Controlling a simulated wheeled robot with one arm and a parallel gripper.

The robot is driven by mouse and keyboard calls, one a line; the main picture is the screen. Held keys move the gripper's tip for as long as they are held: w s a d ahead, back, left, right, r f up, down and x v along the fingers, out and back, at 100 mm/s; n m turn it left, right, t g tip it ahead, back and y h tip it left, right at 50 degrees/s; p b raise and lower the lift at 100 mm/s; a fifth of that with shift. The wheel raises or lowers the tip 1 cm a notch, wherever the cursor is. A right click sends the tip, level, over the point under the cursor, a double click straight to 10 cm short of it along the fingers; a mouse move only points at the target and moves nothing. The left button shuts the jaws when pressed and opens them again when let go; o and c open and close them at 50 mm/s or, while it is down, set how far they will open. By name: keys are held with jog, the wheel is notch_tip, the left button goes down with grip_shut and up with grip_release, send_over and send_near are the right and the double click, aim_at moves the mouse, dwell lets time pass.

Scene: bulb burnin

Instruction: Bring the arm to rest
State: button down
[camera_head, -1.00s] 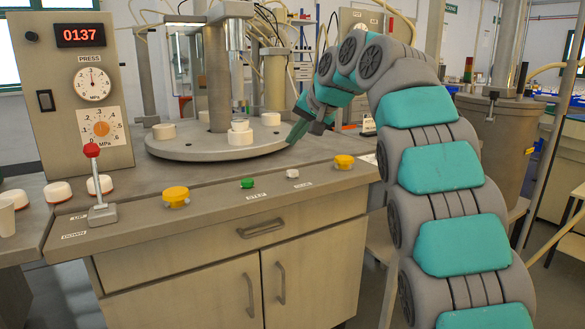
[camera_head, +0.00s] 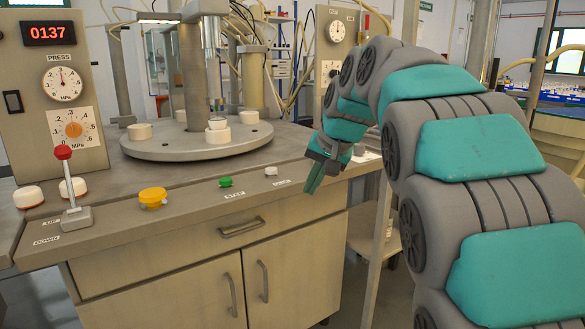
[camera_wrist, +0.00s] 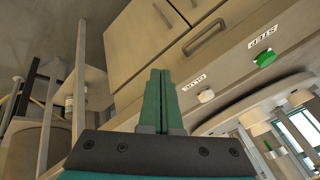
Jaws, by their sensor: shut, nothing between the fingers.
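My arm (camera_head: 450,80) curves in from the right in the head view, its grey and teal segments arching over. My gripper (camera_head: 312,180) hangs at its end, pointing down and a little left, by the front right of the bench top. The gripper is shut and empty. In the wrist view its two green fingers (camera_wrist: 160,100) lie together, with the bench front and a white button beyond them. They appear clear of the bench, though the exact gap cannot be told.
The bench (camera_head: 190,235) carries a round turntable (camera_head: 180,150), a red-knobbed lever (camera_head: 70,185), a yellow button (camera_head: 153,196), a green button (camera_head: 226,182) and a white button (camera_head: 271,171). A press panel (camera_head: 55,95) reads 0137. A trolley (camera_head: 385,245) stands right of the bench.

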jog(key=s+d+f+g+h, duration=0.1)
jog(key=s+d+f+g, duration=0.1)
jog(key=s+f, duration=0.6)
jog(key=s+d+f+n+g+h, duration=0.1)
jog(key=s+d+f, duration=0.4)
jog(key=s, duration=1.4)
jog(key=s+d+f+n+g+h, duration=0.1)
jog(key=s+d+f+g, duration=0.2)
jog(key=s+f, duration=0.8)
jog(key=s+d, duration=0.1)
jog(key=s, duration=0.2)
jog(key=shift+s+f+g, duration=0.25)
jog(key=shift+f+g, duration=0.1)
jog(key=shift+g, duration=0.05)
